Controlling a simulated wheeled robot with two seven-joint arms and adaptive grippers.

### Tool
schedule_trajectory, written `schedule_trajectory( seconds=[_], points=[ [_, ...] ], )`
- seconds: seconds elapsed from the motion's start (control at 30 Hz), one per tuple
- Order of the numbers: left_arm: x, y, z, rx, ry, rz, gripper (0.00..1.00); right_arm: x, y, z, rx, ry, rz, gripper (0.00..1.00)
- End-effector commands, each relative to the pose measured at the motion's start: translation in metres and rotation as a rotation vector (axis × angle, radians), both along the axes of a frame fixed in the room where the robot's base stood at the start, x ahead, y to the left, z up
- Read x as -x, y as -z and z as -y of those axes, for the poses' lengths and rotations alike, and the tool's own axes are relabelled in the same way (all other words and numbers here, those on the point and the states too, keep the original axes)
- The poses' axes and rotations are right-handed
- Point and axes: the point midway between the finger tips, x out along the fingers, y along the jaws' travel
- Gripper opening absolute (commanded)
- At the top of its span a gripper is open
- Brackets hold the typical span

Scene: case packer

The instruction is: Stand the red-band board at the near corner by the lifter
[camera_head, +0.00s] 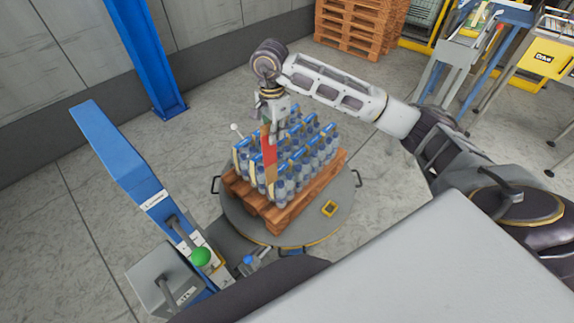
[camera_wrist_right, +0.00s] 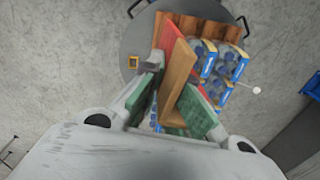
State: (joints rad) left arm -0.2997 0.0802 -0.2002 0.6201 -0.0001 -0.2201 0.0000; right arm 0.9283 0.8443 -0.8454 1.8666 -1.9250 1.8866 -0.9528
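The red-band board (camera_head: 268,142) is upright or nearly so at the near face of the bottle stack. In the right wrist view the brown board with its red part (camera_wrist_right: 177,82) lies between the green-padded fingers. My right gripper (camera_head: 271,108) is shut on it from above. Bottles with blue and yellow packaging (camera_head: 316,150) stand on the wooden pallet (camera_head: 294,207), on a round grey turntable (camera_head: 335,222). I cannot tell whether the board's lower end touches the pallet. The blue lifter column (camera_head: 118,150) stands at the left. My left gripper is not in view.
A green button (camera_head: 200,257) sits on the lifter's near end. A blue post (camera_head: 145,60) stands behind. Stacked pallets (camera_head: 350,25) and conveyor equipment (camera_head: 460,50) are at the back right. The floor left of the turntable is clear.

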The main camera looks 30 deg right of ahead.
Motion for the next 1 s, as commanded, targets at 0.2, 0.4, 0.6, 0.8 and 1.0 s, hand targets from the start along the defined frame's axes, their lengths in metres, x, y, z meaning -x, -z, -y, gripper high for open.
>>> schedule_trajectory(
  seconds=[0.2, 0.4, 0.6, 0.8, 1.0],
  points=[
    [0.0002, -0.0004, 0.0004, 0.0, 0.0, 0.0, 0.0, 0.0023, -0.0023, 0.0006, 0.001, 0.131, 0.001, 0.0],
    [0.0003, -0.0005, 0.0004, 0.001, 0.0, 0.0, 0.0, 0.0042, -0.0038, 0.0011, 0.002, 0.253, 0.0, 0.0],
    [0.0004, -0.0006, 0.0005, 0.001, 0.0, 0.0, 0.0, 0.0059, -0.005, 0.0014, 0.002, 0.375, 0.0, 0.0],
    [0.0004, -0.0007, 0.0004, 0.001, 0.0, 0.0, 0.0, 0.0077, -0.0061, 0.0019, 0.002, 0.497, -0.001, 0.0],
    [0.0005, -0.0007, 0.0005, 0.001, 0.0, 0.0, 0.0, 0.0095, -0.007, 0.0021, 0.003, 0.619, 0.0, 0.0]
  ],
)
